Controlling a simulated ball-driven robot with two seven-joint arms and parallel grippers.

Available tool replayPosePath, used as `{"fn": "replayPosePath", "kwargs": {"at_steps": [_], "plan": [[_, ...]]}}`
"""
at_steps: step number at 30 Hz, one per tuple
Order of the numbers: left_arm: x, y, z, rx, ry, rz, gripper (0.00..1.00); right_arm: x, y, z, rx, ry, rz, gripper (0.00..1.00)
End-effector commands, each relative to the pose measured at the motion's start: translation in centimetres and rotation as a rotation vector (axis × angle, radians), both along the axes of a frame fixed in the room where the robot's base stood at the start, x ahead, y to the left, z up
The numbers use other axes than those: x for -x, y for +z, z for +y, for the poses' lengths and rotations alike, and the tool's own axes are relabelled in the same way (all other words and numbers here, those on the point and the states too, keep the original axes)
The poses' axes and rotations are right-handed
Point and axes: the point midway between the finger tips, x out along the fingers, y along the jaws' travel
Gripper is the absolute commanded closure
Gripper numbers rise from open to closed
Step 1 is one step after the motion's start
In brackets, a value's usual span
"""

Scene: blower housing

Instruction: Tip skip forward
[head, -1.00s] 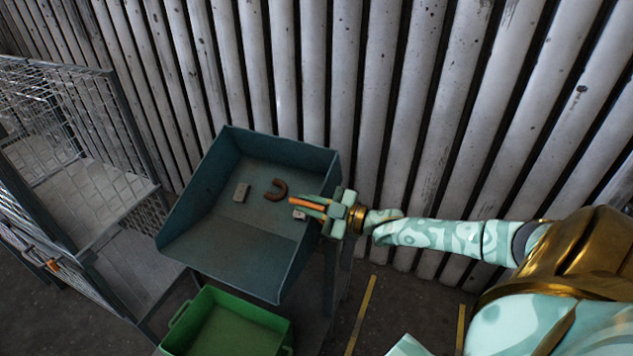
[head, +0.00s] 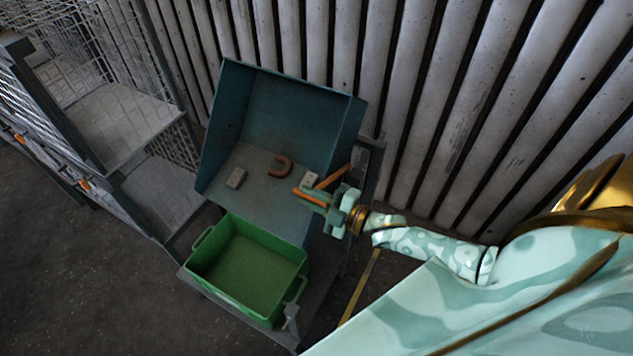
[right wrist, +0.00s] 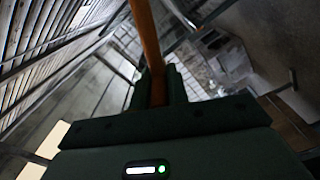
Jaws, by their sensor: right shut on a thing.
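The skip (head: 295,112) is a blue-green open-fronted bin in the head view, its open front facing the green tub. My right gripper (head: 322,198) is at the skip's right side, shut on an orange handle (head: 332,178). In the right wrist view the orange handle (right wrist: 147,40) runs up from between the fingers. The grip partly hides the handle. My left gripper is out of view.
A green tub (head: 247,272) stands on a grey platform just below the skip's front edge; its visible inside is empty. A mesh cage with shelves (head: 120,115) stands at the left. A ribbed metal wall (head: 440,110) closes off the back. Dark floor is clear at lower left.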

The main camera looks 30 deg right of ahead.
Motion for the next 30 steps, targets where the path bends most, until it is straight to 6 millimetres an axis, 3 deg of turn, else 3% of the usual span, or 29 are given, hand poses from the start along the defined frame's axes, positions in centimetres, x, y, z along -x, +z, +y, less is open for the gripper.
{"fn": "replayPosePath", "kwargs": {"at_steps": [1, 18, 30], "plan": [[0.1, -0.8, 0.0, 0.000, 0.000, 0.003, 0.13, 0.2, -1.1, 0.4, 0.020, -0.001, -0.007, 1.00], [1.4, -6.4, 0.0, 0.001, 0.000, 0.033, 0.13, 1.9, -9.0, 3.6, 0.272, -0.001, -0.136, 1.00], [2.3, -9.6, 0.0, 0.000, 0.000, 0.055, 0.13, 2.4, -13.2, 4.5, 0.352, 0.000, -0.179, 1.00]]}}
